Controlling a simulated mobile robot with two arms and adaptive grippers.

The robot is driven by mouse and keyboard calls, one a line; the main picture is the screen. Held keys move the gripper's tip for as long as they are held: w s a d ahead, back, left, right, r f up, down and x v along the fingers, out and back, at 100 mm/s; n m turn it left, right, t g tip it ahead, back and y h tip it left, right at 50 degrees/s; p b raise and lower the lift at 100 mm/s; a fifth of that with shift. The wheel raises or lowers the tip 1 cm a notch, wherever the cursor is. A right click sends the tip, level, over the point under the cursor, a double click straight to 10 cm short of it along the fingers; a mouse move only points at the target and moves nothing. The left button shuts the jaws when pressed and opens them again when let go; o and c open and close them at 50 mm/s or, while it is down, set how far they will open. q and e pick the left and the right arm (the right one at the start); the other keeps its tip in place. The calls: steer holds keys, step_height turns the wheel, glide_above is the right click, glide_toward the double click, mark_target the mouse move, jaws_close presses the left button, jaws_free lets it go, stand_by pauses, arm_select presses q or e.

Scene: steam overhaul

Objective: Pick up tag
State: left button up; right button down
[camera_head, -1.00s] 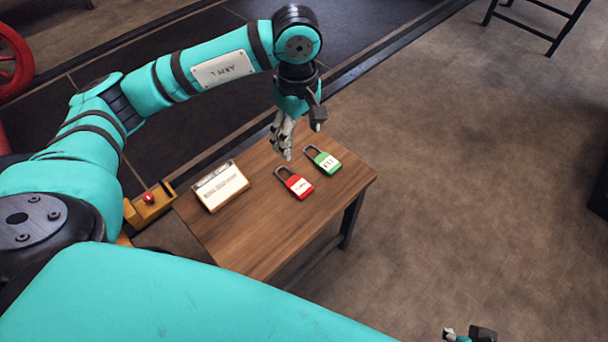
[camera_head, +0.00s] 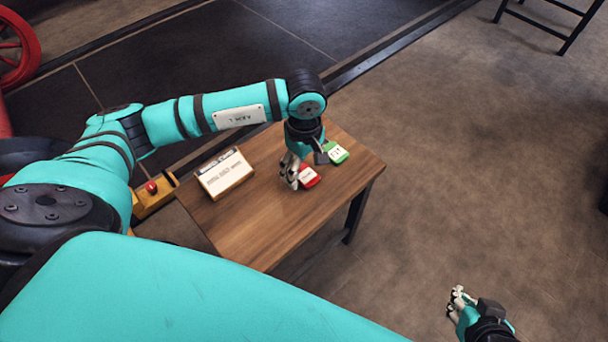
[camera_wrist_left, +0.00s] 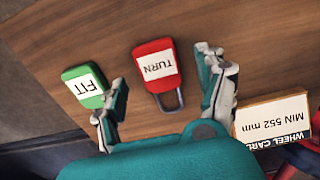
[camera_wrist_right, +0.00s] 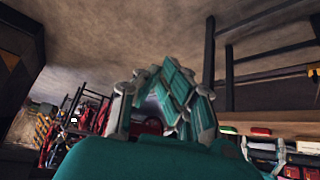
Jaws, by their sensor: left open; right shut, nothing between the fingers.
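In the head view the red tag (camera_head: 309,177) is partly hidden by that gripper. A green tag (camera_wrist_left: 86,85) marked "FIT" lies beside it, also seen in the head view (camera_head: 336,153). My left gripper (camera_wrist_left: 163,75) is open and points down at the table, with its fingers on either side of the red tag; contact cannot be told. My right gripper (camera_head: 458,296) is shut and empty, out over the floor, away from the table.
A wheel card (camera_head: 224,174) in a wooden holder sits on the table left of the tags. A yellow box with a red button (camera_head: 151,187) is beside the table's left edge. The table's front part (camera_head: 270,235) is bare. Open floor lies to the right.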

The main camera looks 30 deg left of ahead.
arm_select(q)
steer(key=shift+f, duration=0.9)
steer(key=c, duration=1.1)
steer(key=shift+c, duration=0.2)
arm_select(e)
steer(key=shift+w+a+r+t, duration=0.15)
steer(key=shift+w+r+t, duration=0.1)
steer(key=shift+w, duration=0.2)
steer(key=shift+w+a+r+t, duration=0.15)
steer(key=shift+w+r+t, duration=0.1)
steer(key=shift+w, duration=0.2)
arm_select(q)
steer(key=shift+r, duration=0.15)
